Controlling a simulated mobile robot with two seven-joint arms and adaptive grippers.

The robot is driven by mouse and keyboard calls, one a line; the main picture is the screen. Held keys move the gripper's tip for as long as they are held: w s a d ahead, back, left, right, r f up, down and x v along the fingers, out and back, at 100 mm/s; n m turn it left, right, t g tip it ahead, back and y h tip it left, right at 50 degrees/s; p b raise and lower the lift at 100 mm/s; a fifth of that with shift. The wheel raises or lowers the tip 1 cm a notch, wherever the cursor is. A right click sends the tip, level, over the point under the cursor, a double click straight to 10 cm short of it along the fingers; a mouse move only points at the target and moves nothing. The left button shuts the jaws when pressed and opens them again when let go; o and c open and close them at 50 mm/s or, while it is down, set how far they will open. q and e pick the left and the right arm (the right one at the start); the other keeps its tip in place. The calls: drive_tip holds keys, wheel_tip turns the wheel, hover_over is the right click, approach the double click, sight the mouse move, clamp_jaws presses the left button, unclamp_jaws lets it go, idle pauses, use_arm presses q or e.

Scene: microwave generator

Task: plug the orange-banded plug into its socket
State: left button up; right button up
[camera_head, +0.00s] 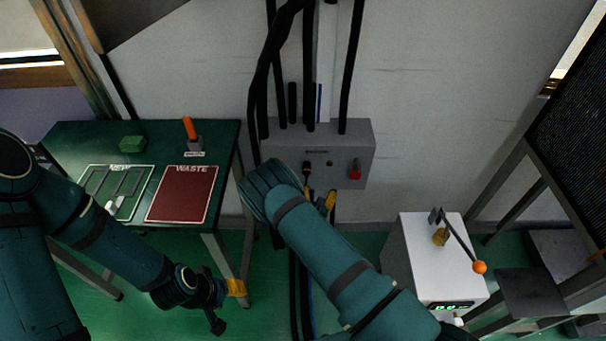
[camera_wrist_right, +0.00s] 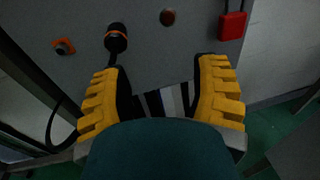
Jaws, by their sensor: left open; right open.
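The black plug with an orange band (camera_wrist_right: 116,38) is at the grey wall box (camera_head: 340,142), and a cable runs down from it. It also shows small in the head view (camera_head: 307,167). I cannot tell whether it is seated in anything. A small orange-ringed fitting (camera_wrist_right: 63,47), perhaps the socket, is left of it on the box face. My right gripper (camera_wrist_right: 160,92) is open and empty, with its yellow fingers below the plug; the plug lies nearer its left finger. My left gripper (camera_head: 228,296) is open and empty, low beside the green table.
A red block (camera_wrist_right: 232,26) and a brown round knob (camera_wrist_right: 167,17) sit right of the plug. Black cables (camera_head: 268,75) rise above the box. A green table (camera_head: 75,140) stands left, a white cabinet (camera_head: 415,245) with an orange-knobbed lever (camera_head: 479,267) right.

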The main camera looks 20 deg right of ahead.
sight(307, 171)
use_arm(q)
drive_tip(key=shift+s+a+r, duration=0.1)
drive_tip(key=shift+s+a, duration=0.15)
drive_tip(key=shift+s, duration=0.1)
use_arm(e)
drive_tip(key=a+y, duration=0.1)
drive_tip(key=a+n+t, duration=0.1)
drive_tip(key=w+a+r+n+t+y, duration=0.1)
drive_tip(key=a, duration=0.1)
drive_tip(key=shift+w+y, duration=0.1)
drive_tip(key=shift+y, duration=0.2)
drive_tip(key=b+x, duration=0.4)
drive_tip(key=x, duration=0.4)
drive_tip(key=shift+d+f, duration=0.1)
drive_tip(key=shift+f, duration=0.05)
use_arm(q)
drive_tip(key=shift+w+f+b, duration=0.15)
drive_tip(key=shift+w+f, duration=0.1)
drive_tip(key=shift+f, duration=0.95)
drive_tip(key=shift+w+f+b, duration=0.15)
drive_tip(key=shift+w+f, duration=0.05)
drive_tip(key=shift+f, duration=0.95)
use_arm(e)
drive_tip(key=shift+w+d, duration=0.1)
drive_tip(key=shift+w, duration=0.35)
use_arm(q)
drive_tip(key=shift+r, duration=0.1)
use_arm(e)
clamp_jaws()
